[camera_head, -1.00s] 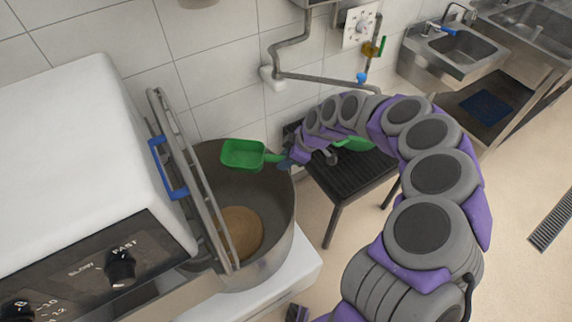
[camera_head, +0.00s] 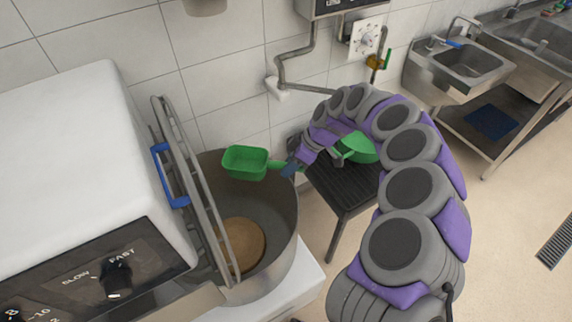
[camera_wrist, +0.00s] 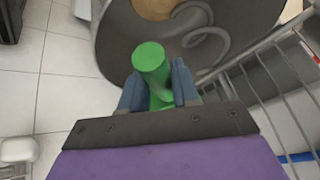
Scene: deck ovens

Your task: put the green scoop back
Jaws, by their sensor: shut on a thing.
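The green scoop (camera_head: 246,162) is in my gripper (camera_head: 289,168), held by its handle over the rim of the steel mixer bowl (camera_head: 277,205). In the wrist view the scoop's green handle (camera_wrist: 152,66) sits between the two blue-grey fingers of my gripper (camera_wrist: 158,90). The scoop's head points left in the head view, towards the bowl's wire guard. A second green object (camera_head: 357,148), bowl-like, shows on the dark stool-like stand (camera_head: 345,183) behind my arm and is partly hidden by it.
The mixer (camera_head: 75,165) with its wire guard (camera_head: 196,190) and blue handle (camera_head: 167,178) stands close at the left. A brown mass (camera_head: 240,243) lies in the bowl. A hand sink (camera_head: 462,62) is at the back right. Open floor (camera_head: 500,225) lies to the right.

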